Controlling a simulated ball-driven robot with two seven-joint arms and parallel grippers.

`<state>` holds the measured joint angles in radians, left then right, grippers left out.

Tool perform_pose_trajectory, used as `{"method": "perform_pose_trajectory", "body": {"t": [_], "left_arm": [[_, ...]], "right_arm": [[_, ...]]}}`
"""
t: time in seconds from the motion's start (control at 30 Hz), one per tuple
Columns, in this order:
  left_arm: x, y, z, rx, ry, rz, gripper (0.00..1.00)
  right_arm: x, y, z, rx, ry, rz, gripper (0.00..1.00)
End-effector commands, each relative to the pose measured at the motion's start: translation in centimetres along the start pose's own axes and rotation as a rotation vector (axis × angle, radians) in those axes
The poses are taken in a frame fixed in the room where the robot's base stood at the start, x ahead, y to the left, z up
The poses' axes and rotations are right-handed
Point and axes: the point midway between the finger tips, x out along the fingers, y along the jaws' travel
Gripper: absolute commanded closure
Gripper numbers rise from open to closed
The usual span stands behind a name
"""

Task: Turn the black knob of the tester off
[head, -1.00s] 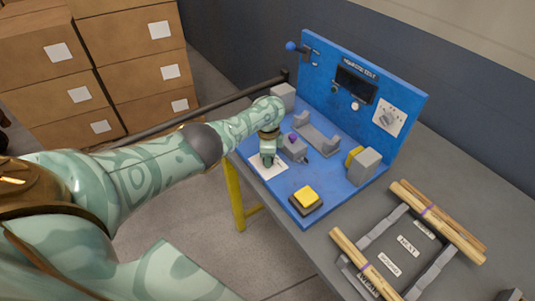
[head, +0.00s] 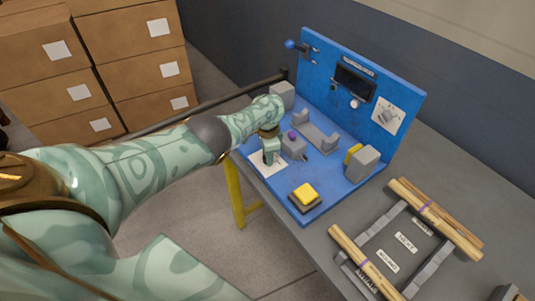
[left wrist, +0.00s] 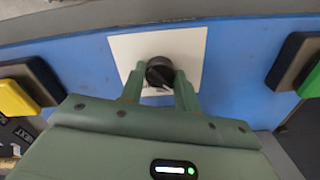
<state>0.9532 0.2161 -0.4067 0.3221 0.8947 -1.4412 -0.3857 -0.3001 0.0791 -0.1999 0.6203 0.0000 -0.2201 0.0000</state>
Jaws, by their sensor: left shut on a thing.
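The tester (head: 338,200) is a blue base with an upright blue back panel, standing on the grey bench. The black knob (left wrist: 160,70) sits on a white plate (left wrist: 192,46) at the tester's front in the left wrist view. My left gripper (left wrist: 160,80) is shut on the black knob, with one green finger on each side of it. In the head view my left gripper (head: 270,157) reaches down over the white plate (head: 262,170) and hides the knob. The knob's markings are too small or covered to read. My right gripper is not in view.
A yellow button (head: 305,193) on a dark base lies right of the gripper. A grey dial (head: 387,116) and a dark screen (head: 354,83) are on the back panel. Wooden pieces rest on a grey rack (head: 434,264) at the right. Cardboard boxes (head: 130,55) stand behind left.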

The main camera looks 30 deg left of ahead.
Motion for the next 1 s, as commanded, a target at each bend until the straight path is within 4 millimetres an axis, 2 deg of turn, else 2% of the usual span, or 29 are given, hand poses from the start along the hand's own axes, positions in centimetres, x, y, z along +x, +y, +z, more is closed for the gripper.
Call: {"method": "perform_pose_trajectory", "body": {"t": [0.07, 0.1, 0.17, 0.2, 0.47, 0.57, 0.67, 1.0], "left_arm": [[0.0, 0.1, 0.0, -0.001, 0.001, 0.002, 0.91], [0.0, 0.1, 0.0, -0.001, 0.001, 0.002, 0.65], [0.0, 0.1, 0.0, -0.001, 0.001, 0.001, 0.49], [0.0, 0.1, 0.0, -0.001, 0.001, 0.001, 0.46], [-0.1, 0.0, 0.0, 0.000, 0.001, 0.000, 0.46], [-1.0, 0.0, 0.0, 0.000, 0.002, -0.001, 0.46], [-2.9, 0.0, -0.1, 0.000, 0.003, -0.002, 0.46], [-11.8, 0.0, -0.1, -0.001, 0.003, -0.001, 0.46]], "right_arm": [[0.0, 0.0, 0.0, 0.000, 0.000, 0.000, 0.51], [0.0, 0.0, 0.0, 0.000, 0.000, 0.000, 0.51], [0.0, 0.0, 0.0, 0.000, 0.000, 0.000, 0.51], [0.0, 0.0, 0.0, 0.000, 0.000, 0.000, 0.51], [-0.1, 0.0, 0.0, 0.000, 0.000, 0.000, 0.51], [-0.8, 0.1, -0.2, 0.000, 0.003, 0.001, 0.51], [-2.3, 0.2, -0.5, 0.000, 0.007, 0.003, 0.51], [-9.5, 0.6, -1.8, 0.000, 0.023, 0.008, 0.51]]}}
